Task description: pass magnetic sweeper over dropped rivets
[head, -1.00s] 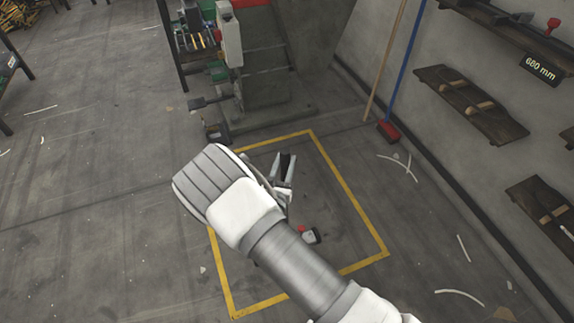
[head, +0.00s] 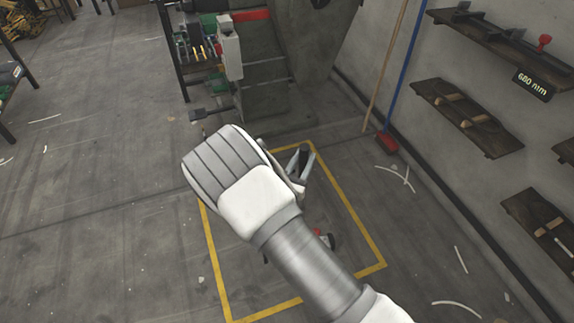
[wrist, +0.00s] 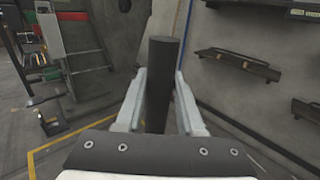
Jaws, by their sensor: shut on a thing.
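My gripper (head: 303,160) is over the yellow-taped floor area (head: 349,203), partly hidden behind my own wrist in the head view. In the wrist view my gripper (wrist: 158,100) has its two pale fingers on either side of a dark upright cylinder (wrist: 160,75), which looks like the sweeper's handle, and is shut on it. The sweeper's lower part is hidden. A small red and dark piece (head: 335,240) shows beside my arm; I cannot tell whether it belongs to the sweeper. I cannot make out rivets inside the tape.
A grey-green press (head: 265,75) stands just behind the taped area. A red broom head (head: 387,143) rests by the right wall. Wooden shelves (head: 467,118) line that wall. Pale curved scraps (head: 398,176) lie on the floor right of the tape. The floor at left is mostly open.

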